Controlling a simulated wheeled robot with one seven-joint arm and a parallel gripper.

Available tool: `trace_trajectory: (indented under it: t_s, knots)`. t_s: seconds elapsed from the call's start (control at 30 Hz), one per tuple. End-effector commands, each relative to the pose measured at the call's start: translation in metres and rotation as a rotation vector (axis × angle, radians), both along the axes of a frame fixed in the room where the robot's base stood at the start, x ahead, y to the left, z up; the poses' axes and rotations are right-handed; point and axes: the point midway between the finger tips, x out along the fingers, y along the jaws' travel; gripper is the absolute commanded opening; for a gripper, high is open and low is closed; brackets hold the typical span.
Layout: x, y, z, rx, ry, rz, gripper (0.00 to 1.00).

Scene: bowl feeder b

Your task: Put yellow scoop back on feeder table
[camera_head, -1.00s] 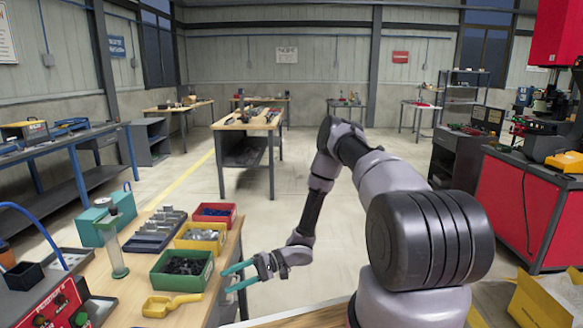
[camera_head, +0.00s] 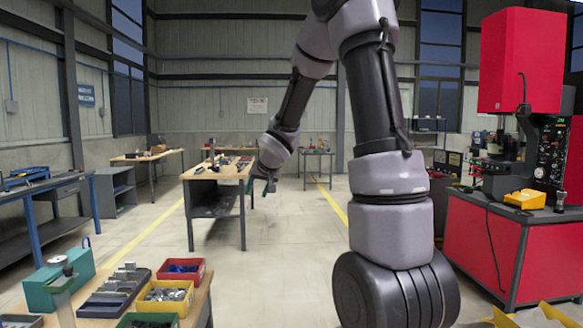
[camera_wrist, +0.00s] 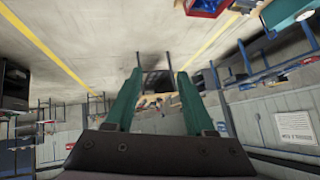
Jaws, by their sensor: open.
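The feeder table (camera_head: 204,300) shows at the lower left of the head view, with only its far part in the frame. The yellow scoop is not visible in either current view. My gripper (camera_wrist: 157,92) is open in the wrist view, with its two teal fingers apart and nothing held between them. In the head view, my gripper (camera_head: 269,184) is small and raised, out past the feeder table and to its right. Its fingers are hard to make out there.
On the feeder table stand a red bin (camera_head: 182,270), a yellow bin (camera_head: 165,293), a green bin, a grey rack (camera_head: 112,292) and a teal box. A red machine bench (camera_head: 490,255) stands at the right. The middle floor is open.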

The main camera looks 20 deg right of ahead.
Motion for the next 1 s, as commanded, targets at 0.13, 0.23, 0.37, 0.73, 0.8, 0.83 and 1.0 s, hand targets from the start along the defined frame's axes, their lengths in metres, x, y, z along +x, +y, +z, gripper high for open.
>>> trace_trajectory:
  t_s: [0.13,0.23,0.37,0.73,0.8,0.83,1.0]
  knots:
    - [-0.061,-0.023,0.059,-0.055,0.011,-0.103,0.54]
    - [-0.108,-0.030,0.084,-0.057,0.042,-0.148,0.54]
    - [-0.174,-0.028,0.106,-0.019,0.091,-0.170,0.54]
    - [-0.305,0.013,0.122,0.159,0.185,-0.055,0.54]
    - [-0.313,0.017,0.122,0.173,0.190,-0.041,0.54]
    - [-0.314,0.018,0.122,0.176,0.192,-0.037,0.54]
    - [-0.316,0.019,0.121,0.179,0.195,-0.033,0.54]
